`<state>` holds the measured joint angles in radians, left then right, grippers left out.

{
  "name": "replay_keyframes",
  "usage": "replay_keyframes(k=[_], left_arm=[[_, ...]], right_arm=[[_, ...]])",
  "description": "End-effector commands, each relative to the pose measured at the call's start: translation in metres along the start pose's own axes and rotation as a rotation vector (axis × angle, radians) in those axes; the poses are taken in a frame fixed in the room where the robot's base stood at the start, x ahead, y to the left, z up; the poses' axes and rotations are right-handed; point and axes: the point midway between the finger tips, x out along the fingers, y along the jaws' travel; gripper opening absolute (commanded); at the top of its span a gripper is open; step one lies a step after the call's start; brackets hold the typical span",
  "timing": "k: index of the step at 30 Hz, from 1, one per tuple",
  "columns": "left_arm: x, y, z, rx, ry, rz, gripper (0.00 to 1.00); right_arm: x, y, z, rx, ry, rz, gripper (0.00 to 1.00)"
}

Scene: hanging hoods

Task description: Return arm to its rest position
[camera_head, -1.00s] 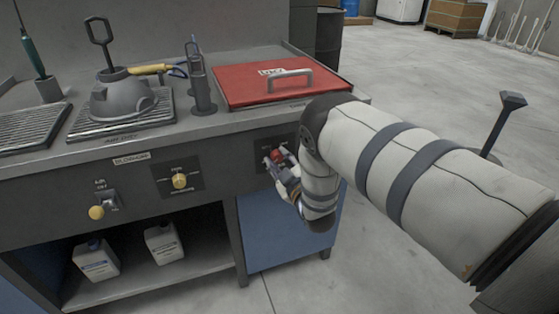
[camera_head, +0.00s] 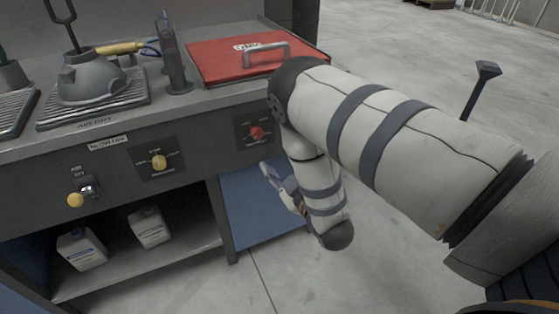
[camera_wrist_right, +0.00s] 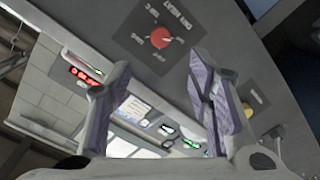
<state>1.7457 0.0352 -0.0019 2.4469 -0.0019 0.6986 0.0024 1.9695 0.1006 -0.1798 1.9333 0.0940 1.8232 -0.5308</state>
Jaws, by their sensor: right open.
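My right arm comes in from the right in the head view and bends down in front of the workbench. My right gripper (camera_head: 273,180) is at its lower end, below the red knob (camera_head: 257,133) on the bench's front panel. In the right wrist view my right gripper (camera_wrist_right: 165,110) has its two fingers wide apart with nothing between them. The red knob (camera_wrist_right: 160,37) shows there beyond the fingertips, apart from them. My left gripper is not in view.
The bench (camera_head: 120,117) carries a red lid (camera_head: 225,65) with a handle and a grey hood-like part (camera_head: 90,82) on a grated tray. A yellow knob (camera_head: 159,162) is on the panel. White bottles (camera_head: 80,250) stand on the lower shelf. Open floor (camera_head: 410,75) lies to the right.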

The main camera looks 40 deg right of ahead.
Motion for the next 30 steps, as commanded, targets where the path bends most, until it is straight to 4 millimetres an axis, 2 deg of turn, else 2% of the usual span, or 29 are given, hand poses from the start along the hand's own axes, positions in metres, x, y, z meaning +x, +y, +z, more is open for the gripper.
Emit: replay_keyframes(k=[12, 14, 16, 17, 20, 21, 23, 24, 27, 30], left_arm=[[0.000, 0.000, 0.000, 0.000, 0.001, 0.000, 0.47], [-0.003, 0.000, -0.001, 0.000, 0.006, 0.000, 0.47], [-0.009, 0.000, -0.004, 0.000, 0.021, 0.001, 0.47], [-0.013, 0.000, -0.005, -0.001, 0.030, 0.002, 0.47], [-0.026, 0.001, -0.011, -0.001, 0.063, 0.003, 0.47], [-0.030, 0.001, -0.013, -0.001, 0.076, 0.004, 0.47], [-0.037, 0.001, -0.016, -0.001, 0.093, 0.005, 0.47], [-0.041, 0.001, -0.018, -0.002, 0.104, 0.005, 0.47], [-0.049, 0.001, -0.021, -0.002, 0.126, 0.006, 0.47], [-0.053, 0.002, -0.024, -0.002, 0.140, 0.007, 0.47]], right_arm=[[-0.001, -0.001, 0.001, 0.002, -0.005, -0.004, 0.47], [-0.007, -0.008, 0.007, 0.021, -0.046, -0.034, 0.47], [-0.029, -0.028, 0.027, 0.078, -0.172, -0.124, 0.47], [-0.045, -0.040, 0.038, 0.111, -0.252, -0.176, 0.47], [-0.121, -0.083, 0.075, 0.232, -0.571, -0.364, 0.47], [-0.158, -0.097, 0.085, 0.273, -0.702, -0.430, 0.47], [-0.215, -0.111, 0.095, 0.322, -0.895, -0.517, 0.47], [-0.252, -0.117, 0.098, 0.348, -1.016, -0.566, 0.47], [-0.335, -0.121, 0.096, 0.383, -1.282, -0.657, 0.47], [-0.392, -0.117, 0.088, 0.390, -1.467, -0.709, 0.47]])
